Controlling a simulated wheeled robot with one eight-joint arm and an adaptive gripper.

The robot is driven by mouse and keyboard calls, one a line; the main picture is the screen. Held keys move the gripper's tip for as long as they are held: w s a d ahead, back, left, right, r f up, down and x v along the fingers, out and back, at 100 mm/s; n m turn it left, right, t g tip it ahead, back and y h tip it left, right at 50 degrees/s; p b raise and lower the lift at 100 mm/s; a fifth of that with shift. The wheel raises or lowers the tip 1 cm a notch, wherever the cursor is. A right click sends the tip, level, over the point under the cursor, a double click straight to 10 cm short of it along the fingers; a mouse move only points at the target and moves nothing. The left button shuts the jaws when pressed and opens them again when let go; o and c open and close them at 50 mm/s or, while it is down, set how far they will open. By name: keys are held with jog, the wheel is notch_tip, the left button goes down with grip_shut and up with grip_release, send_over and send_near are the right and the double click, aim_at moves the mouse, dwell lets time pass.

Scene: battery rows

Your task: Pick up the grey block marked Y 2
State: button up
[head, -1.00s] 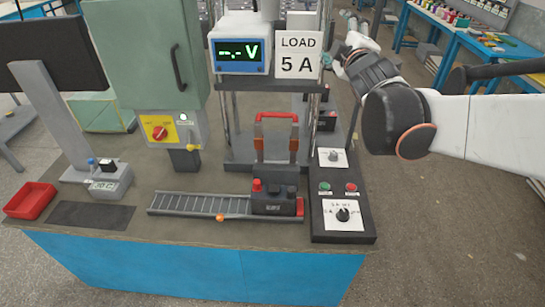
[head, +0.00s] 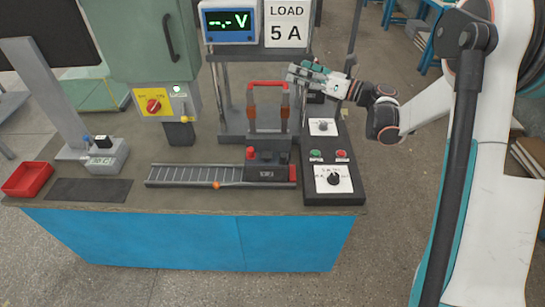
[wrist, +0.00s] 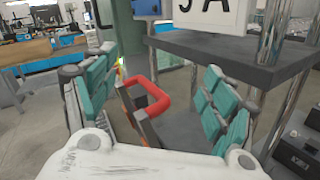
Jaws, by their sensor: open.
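No label clearly reads Y 2. A grey block (head: 102,158) with a small, hard-to-read label stands at the left of the bench, with a dark and blue piece on top. A dark grey block (head: 268,168) with red and dark terminals sits at the right end of the roller track; its label is too small to read. My gripper (head: 292,73) is open and empty, above and right of the red-topped handle (head: 268,84). In the wrist view the red handle (wrist: 160,104) shows between my green-padded fingers, beyond them. Another dark block (wrist: 298,152) shows at lower right, label unreadable.
A metal rack (head: 228,120) stands behind the track, under the voltage display (head: 229,22) and LOAD 5 A sign (head: 286,24). A control box (head: 334,184) is at the right front. A red tray (head: 28,179) and bare dark mat (head: 88,190) lie at left.

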jog(key=s+f+n+g, duration=0.2)
jog(key=f+n+g, duration=0.1)
jog(key=f, duration=0.5)
jog(key=s+f+n+g, duration=0.3)
jog(key=f, duration=0.5)
jog(key=n+g+h, duration=0.1)
jog(key=n+g, duration=0.2)
send_near(267, 159)
jog(key=w+d, duration=0.1)
jog(key=w+d+f, duration=0.1)
jog(key=d, duration=0.1)
jog(key=shift+d+f, duration=0.15)
jog(key=shift+d, duration=0.1)
jog(key=b+x, duration=0.1)
jog(key=x, duration=0.2)
jog(key=b+x, duration=0.1)
jog(key=x, duration=0.3)
jog(key=shift+s+a+f, duration=0.15)
jog(key=shift+a+f, duration=0.15)
jog(key=shift+b+x, duration=1.35)
jog(key=shift+x, duration=1.7)
jog(key=shift+r, duration=0.15)
jog(key=c, duration=1.8)
grip_shut()
jog(key=shift+r, duration=0.15)
